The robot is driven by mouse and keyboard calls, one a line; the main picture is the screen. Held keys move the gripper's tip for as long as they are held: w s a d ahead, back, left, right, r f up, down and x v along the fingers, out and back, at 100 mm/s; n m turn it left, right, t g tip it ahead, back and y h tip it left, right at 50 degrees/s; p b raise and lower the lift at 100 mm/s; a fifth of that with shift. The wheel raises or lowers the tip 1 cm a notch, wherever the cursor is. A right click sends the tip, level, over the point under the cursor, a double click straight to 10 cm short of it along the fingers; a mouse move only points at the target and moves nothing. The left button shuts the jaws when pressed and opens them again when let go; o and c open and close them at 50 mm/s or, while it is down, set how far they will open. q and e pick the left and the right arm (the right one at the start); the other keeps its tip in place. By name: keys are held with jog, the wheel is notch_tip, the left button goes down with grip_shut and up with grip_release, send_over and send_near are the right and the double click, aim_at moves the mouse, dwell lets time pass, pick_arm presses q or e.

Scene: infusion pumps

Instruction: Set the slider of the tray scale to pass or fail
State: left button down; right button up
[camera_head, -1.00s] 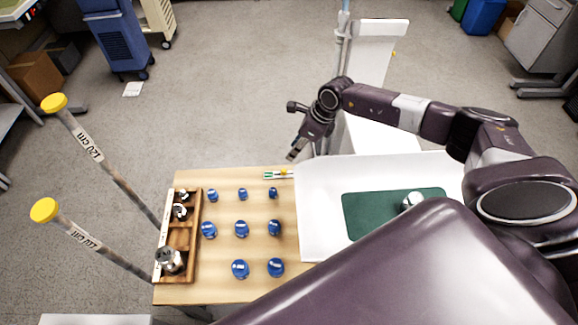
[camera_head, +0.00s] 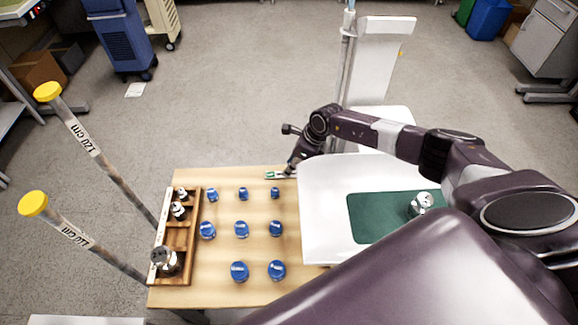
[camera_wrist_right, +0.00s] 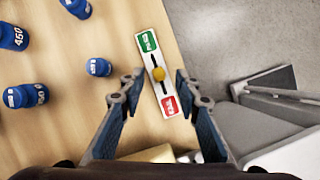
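The slider plate (camera_head: 277,175) lies at the back edge of the wooden table, beside the white tray (camera_head: 315,215). In the right wrist view the plate has a green label (camera_wrist_right: 148,42), a red label (camera_wrist_right: 170,105) and a dark slot between them. The yellow slider knob (camera_wrist_right: 158,73) stands about midway along the slot. My right gripper (camera_wrist_right: 158,79) is open, its fingertips on either side of the knob and apart from it. In the head view my right gripper (camera_head: 290,170) is over the right end of the plate. My left gripper is not in view.
A metal weight (camera_head: 422,202) stands on the green mat (camera_head: 370,217) in the tray. Several blue-capped objects (camera_head: 241,229) stand on the table. A wooden box (camera_head: 193,238) with metal weights is at left, near two yellow-topped poles (camera_head: 48,92). A pole stand (camera_head: 345,75) rises behind.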

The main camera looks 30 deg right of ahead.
jog(key=shift+w+a+f, duration=0.1)
jog(key=shift+a+f, duration=0.15)
jog(key=shift+f, duration=0.3)
jog(key=shift+c, duration=0.7)
grip_shut()
